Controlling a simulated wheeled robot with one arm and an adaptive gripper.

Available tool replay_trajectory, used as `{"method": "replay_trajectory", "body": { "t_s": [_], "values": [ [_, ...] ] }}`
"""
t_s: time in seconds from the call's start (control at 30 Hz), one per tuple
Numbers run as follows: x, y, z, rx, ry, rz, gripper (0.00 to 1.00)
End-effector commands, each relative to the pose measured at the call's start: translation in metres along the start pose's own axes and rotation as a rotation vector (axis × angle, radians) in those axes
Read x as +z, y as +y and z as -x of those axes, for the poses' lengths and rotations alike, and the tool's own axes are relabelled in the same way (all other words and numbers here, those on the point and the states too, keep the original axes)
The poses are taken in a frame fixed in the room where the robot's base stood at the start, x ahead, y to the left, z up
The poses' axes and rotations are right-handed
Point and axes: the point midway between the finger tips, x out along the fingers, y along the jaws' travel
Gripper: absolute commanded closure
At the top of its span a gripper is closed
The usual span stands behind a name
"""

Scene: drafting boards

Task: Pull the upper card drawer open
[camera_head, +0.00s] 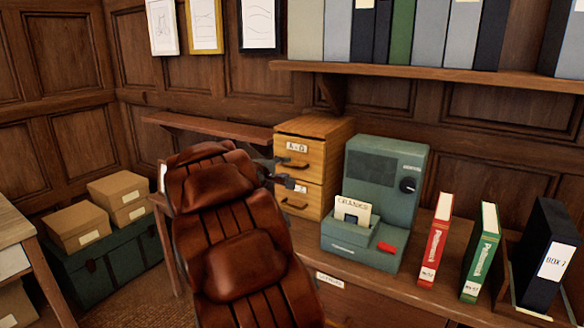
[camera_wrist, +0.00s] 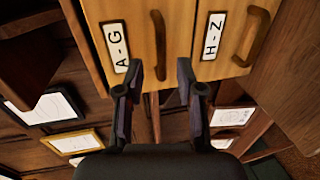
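The wooden card cabinet (camera_head: 325,136) stands on the desk against the wall. Its upper drawer, labelled A-G (camera_head: 297,150), is shut, and its handle (camera_wrist: 158,45) is a dark curved bar. The lower drawer, labelled H-Z (camera_wrist: 213,38), is shut too. My gripper (camera_wrist: 160,68) is open at the front of the upper drawer. In the wrist view, one fingertip is on each side of the A-G handle's line, with visible gaps. I cannot tell how deep the handle sits between them. In the head view my gripper (camera_head: 285,172) is small and partly hidden.
A green-grey machine (camera_head: 385,175) with a card in its tray stands right of the cabinet. Red (camera_head: 436,240), green (camera_head: 482,250) and dark (camera_head: 545,255) binders stand further right. A wall shelf (camera_head: 440,80) with binders hangs above. A small ledge (camera_head: 205,130) is left of the cabinet.

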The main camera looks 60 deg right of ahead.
Motion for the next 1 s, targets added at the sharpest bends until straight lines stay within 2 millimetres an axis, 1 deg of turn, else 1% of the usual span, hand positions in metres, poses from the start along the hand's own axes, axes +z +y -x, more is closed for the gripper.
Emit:
{"method": "replay_trajectory", "body": {
  "t_s": [0.03,0.2,0.4,0.53,0.8,1.0],
  "values": [
    [0.001,0.000,-0.008,-0.003,-0.003,0.000,0.63],
    [0.001,-0.002,-0.031,-0.006,-0.003,0.002,0.63],
    [0.001,-0.001,-0.047,-0.004,-0.002,0.001,0.63],
    [0.001,-0.002,-0.052,-0.003,-0.002,0.001,0.63],
    [0.001,-0.002,-0.053,-0.003,-0.002,0.000,0.63],
    [0.001,-0.002,-0.052,-0.003,-0.002,0.000,0.84]
  ]
}}
